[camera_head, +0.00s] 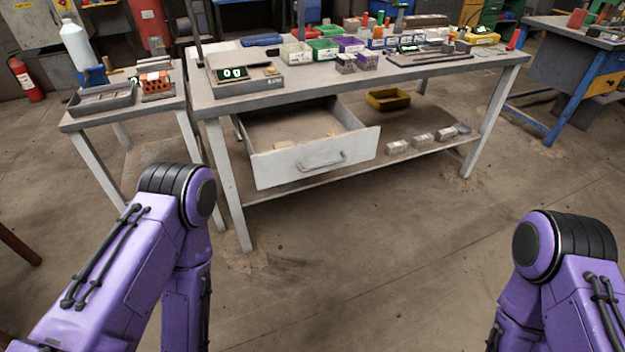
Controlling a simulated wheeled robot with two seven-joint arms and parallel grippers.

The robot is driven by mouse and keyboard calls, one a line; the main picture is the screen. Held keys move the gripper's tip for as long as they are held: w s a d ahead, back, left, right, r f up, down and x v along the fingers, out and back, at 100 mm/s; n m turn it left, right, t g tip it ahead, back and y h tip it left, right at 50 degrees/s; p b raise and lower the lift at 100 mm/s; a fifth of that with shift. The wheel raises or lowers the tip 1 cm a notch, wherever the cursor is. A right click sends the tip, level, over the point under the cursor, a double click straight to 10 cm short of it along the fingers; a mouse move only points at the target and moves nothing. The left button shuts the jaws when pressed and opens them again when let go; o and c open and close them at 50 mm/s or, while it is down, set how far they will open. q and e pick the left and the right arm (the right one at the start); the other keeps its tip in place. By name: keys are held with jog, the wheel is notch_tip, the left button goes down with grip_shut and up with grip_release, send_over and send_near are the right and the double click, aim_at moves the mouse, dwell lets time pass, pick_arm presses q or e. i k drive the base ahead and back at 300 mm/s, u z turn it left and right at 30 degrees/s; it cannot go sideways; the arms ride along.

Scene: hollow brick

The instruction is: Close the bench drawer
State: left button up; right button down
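The bench (370,81) stands ahead of me with a grey top and pale legs. Its drawer (280,166) hangs under the left part of the top and is pulled well out toward me. The drawer front has a curved metal handle (322,163). A few small pale items lie inside the drawer. My two purple arms show at the lower left and lower right, both apart from the bench and drawer. Neither gripper is in the picture.
A digital scale (245,80), small bins (296,54) and tools crowd the bench top. A yellow tray (388,99) and several grey blocks sit on the lower shelf. A side table (86,123) stands close at left. The floor (390,250) before the drawer is clear.

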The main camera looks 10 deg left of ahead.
aim_at(307, 122)
jog(key=u, duration=0.45)
jog(key=i, duration=1.25)
jog(key=z, duration=0.35)
jog(key=k, duration=0.5)
jog(key=u, duration=1.2)
jog(key=i, duration=0.3)
jog(key=z, duration=0.2)
